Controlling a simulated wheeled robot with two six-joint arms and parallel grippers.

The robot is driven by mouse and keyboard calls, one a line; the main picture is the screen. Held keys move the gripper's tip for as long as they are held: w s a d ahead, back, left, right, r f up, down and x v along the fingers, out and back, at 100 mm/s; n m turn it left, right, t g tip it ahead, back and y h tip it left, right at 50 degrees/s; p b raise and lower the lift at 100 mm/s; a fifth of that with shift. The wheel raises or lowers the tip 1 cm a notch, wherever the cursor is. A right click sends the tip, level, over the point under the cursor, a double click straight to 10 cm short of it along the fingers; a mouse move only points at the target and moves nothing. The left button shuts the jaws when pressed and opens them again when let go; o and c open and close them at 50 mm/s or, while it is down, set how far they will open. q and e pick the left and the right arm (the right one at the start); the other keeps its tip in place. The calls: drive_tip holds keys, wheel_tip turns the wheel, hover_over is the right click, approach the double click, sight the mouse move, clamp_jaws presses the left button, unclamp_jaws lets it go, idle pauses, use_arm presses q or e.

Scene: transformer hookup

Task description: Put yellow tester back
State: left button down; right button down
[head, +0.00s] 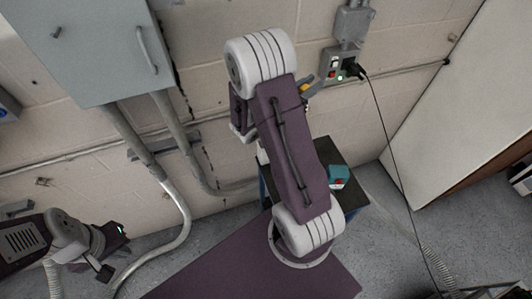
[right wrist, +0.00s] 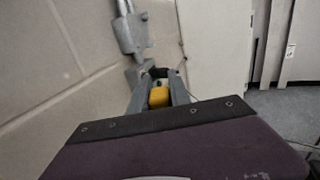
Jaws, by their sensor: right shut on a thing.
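The yellow tester (right wrist: 158,97) is between the fingers of my right gripper (right wrist: 160,88), which is shut on it, in the right wrist view. In the head view a small yellow part of the tester (head: 304,87) shows beside my right arm, just left of and below a grey wall socket box (head: 338,66). Most of that gripper is hidden behind the arm there. I cannot tell whether the tester touches the box. My left gripper (head: 112,248) is low at the left in the head view, away from the tester; its opening is unclear.
A black plug and cable (head: 382,125) hang from the socket box. A dark stand (head: 350,198) below carries a teal and red object (head: 338,176). A grey cabinet (head: 90,50) and conduits (head: 165,130) are on the wall at left. A white panel (head: 465,110) leans at right.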

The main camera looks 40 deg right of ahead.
drive_tip(key=w+a+f+p, duration=0.3)
drive_tip(key=w+a+f, duration=0.2)
drive_tip(key=a+f, duration=0.5)
drive_tip(key=shift+w+f, duration=0.25)
drive_tip(key=shift+f, duration=0.2)
drive_tip(key=shift+a, duration=0.15)
drive_tip(key=shift+f+b, duration=0.45)
drive_tip(key=c, duration=1.2)
unclamp_jaws()
